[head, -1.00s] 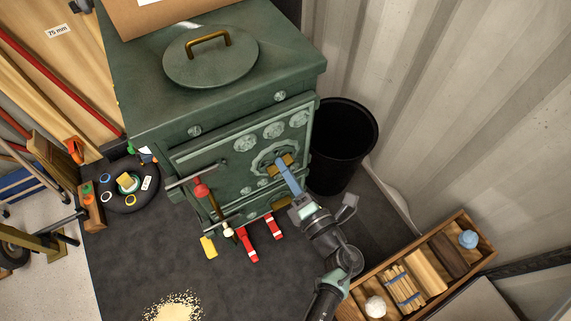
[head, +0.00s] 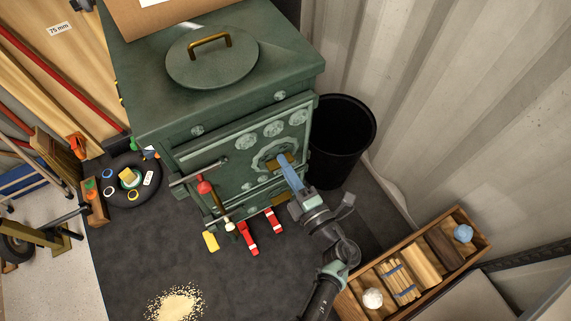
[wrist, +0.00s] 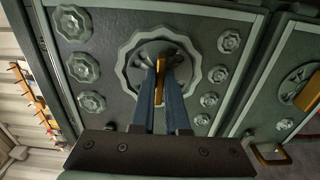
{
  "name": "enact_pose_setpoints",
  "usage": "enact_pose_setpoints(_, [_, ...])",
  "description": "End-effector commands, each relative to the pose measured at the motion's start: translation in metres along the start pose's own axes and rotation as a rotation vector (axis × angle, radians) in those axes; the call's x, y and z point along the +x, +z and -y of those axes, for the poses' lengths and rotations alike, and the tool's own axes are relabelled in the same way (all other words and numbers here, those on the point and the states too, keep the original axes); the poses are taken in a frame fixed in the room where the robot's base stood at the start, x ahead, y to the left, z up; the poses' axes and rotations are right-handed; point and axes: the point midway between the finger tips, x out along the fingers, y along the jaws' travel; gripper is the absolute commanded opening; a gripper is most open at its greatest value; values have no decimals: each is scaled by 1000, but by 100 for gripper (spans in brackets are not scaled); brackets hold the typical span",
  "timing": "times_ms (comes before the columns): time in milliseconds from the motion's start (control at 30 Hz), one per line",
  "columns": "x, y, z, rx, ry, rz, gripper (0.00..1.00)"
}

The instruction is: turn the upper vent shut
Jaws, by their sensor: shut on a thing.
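The upper vent (head: 258,159) is a round, scalloped metal plate on the front of the green stove, with a brass tab across its middle. In the wrist view the vent (wrist: 133,76) faces me, and its brass tab (wrist: 160,78) stands upright in the picture between my blue fingers. My gripper (head: 283,160) is shut on the tab. Part of the vent's hub is hidden behind the fingers. A second vent (wrist: 291,82) with its own brass tab (wrist: 308,95) shows at the right of the wrist view.
A black bin (head: 342,145) stands close to the right of the stove. A wooden crate (head: 405,300) with wood pieces lies at lower right. Red-handled tools hang at the stove's front left.

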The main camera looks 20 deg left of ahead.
Motion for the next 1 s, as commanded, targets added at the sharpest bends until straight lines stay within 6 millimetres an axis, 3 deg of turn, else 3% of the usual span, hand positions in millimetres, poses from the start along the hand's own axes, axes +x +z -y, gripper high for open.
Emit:
enact_pose_setpoints(167, [-1,-1,1,5,-1,0,0])
enact_pose_setpoints(200, [-1,-1,1,4,-1,0,18])
enact_pose_setpoints(333, [-1,0,1,3,-1,0,41])
enact_pose_setpoints(733, [-7,1,0,0,-1,3,42])
enact_pose_setpoints(1000, [-59,1,-1,2,-1,7,42])
